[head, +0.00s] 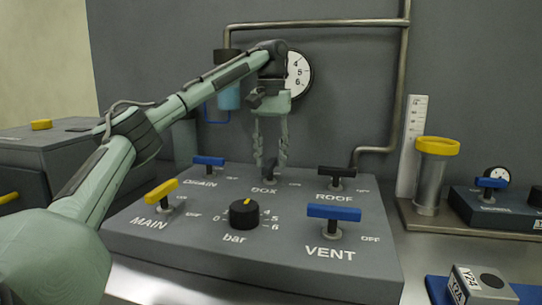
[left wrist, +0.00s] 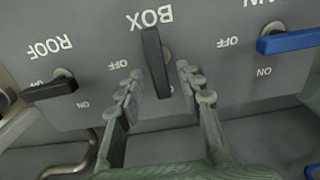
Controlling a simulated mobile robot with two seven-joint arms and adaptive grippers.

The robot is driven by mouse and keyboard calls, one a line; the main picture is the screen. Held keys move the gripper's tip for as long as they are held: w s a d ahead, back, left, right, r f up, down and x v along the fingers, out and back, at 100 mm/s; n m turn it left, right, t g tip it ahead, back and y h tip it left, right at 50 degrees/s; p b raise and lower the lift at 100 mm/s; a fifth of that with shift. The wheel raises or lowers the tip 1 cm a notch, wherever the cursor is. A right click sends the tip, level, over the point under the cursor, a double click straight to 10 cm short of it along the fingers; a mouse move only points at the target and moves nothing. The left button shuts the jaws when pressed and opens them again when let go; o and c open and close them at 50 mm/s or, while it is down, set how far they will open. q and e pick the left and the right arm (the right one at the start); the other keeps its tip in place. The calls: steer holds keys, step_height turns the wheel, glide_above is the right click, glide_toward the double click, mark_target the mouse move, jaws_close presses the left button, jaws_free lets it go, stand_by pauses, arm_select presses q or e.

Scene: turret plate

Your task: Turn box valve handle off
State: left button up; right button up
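The box valve handle (left wrist: 154,60) is a black bar in the left wrist view, beside the upside-down word BOX. It runs nearly straight up and down in that view. Its OFF mark lies to the left, and the other mark is partly hidden by the bar. In the head view the handle (head: 270,172) is small and partly hidden by the fingers. My left gripper (head: 271,158) points down over it. In the left wrist view the gripper (left wrist: 160,82) is open, with one finger on each side of the handle and visible gaps. My right gripper is not in view.
The grey panel (head: 150,245) also bears a black roof handle (head: 337,172), blue drain handle (head: 208,161), yellow main handle (head: 161,191), blue vent handle (head: 333,213) and black bar knob (head: 243,213). A pipe (head: 398,90) and gauge (head: 298,74) are behind.

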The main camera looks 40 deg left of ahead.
arm_select(q)
jaws_close()
steer(key=shift+m, duration=0.3)
steer(key=m, duration=0.3)
steer(key=shift+d+m, duration=0.2)
steer(key=shift+m, duration=0.1)
steer(key=m, duration=0.4)
steer(key=shift+d+m, duration=0.2)
steer(key=shift+m, duration=0.1)
steer(key=m, duration=0.4)
steer(key=shift+d+m, duration=0.15)
steer(key=shift+m, duration=0.15)
steer(key=shift+s+d+m, duration=0.1)
steer(key=shift+s+m, duration=0.05)
steer(key=shift+m, duration=0.95)
steer(key=shift+s+d+m, duration=0.1)
steer(key=shift+m, duration=1)
